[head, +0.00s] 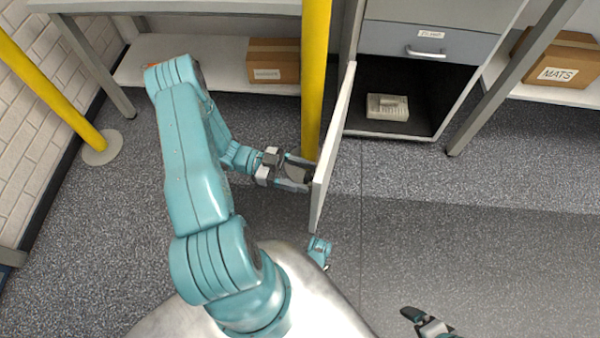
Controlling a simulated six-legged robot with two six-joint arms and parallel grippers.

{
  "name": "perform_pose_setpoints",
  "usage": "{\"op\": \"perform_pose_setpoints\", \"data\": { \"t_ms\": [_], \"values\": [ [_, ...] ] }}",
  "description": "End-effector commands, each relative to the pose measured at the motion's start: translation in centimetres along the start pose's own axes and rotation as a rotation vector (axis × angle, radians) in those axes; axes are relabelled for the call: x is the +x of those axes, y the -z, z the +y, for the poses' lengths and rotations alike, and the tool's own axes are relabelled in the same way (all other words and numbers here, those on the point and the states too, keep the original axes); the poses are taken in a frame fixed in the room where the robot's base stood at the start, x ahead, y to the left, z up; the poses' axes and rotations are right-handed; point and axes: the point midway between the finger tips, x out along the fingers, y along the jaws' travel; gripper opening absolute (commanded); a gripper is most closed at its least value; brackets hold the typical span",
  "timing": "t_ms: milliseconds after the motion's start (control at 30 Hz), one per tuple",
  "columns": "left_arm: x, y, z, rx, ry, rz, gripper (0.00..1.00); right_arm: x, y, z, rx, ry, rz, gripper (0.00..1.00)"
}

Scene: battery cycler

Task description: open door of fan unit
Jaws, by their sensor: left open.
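The unit has a blue-grey drawer (428,46) above an open dark compartment (430,95). Its white door (331,150) stands swung out on the left side, seen nearly edge-on, so its handle is hidden from me. My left gripper (304,173) is open on the left, outer side of the door, with its fingertips close to the panel. I cannot tell whether they touch it. My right gripper (424,322) is partly in view at the bottom edge, away from the door; its jaw state is unclear.
A yellow post (315,80) stands just left of the door, and another yellow post (52,92) is at far left. A small light box (387,107) lies in the compartment. Cardboard boxes (273,61), (562,62) sit on low shelves. The floor at right is clear.

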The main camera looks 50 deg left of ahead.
Motion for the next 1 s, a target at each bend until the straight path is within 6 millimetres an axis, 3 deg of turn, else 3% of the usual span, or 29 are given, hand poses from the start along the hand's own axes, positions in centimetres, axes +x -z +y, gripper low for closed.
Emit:
{"op": "perform_pose_setpoints", "data": {
  "t_ms": [467, 1000],
  "values": [
    [-1.1, 0.1, 0.0, 0.001, 0.002, -0.002, 0.62, -0.3, 0.0, -0.1, -0.001, 0.0, -0.001, 0.92],
    [-13.9, 0.0, 0.0, 0.001, 0.003, -0.003, 0.62, -1.7, -0.5, -0.9, -0.013, 0.002, -0.012, 0.92]
  ]
}}
